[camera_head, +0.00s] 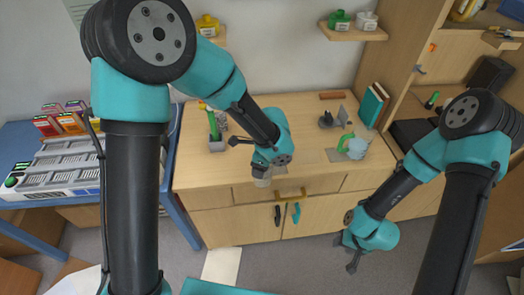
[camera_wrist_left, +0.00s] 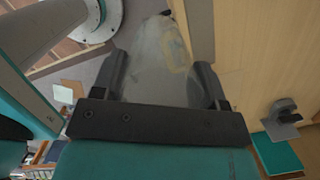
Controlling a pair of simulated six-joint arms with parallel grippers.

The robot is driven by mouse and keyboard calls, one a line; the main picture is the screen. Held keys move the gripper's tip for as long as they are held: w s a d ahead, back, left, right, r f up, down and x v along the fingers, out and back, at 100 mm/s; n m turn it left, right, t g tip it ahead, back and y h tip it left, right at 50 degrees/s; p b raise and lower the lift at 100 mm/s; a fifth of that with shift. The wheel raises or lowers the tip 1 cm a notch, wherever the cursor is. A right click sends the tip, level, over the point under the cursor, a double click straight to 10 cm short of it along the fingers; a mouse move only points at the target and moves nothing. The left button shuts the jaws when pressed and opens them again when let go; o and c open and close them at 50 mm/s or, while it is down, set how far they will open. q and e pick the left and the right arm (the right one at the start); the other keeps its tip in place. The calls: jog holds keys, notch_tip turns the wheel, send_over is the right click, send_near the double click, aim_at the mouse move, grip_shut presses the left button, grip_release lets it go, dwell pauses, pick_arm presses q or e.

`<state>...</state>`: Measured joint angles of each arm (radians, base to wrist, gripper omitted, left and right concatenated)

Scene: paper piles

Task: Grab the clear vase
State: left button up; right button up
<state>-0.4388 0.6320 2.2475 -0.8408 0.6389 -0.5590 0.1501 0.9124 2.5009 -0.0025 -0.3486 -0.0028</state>
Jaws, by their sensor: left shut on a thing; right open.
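The clear vase (camera_wrist_left: 150,72) is between the two dark fingers of my left gripper (camera_wrist_left: 162,78) in the left wrist view. It looks see-through and greyish, with a pale yellowish patch near its far end. In the head view my left gripper (camera_head: 262,170) is at the front edge of the wooden cabinet top, and a small pale part of the vase (camera_head: 262,182) shows just below it. The gripper is shut on the vase; the arm hides much of it. My right gripper (camera_head: 352,256) is open and empty, in front of the cabinet, low on the right.
A blue table (camera_head: 25,140) with grey trays stands left. Open floor lies in front.

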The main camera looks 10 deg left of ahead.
pick_arm(q)
jog(key=shift+s+d+r, duration=0.1)
jog(key=shift+s+d, duration=0.05)
jog(key=shift+s, duration=0.65)
jog(key=shift+s+d+r, duration=0.1)
jog(key=shift+s+d, duration=0.05)
jog(key=shift+s, duration=0.65)
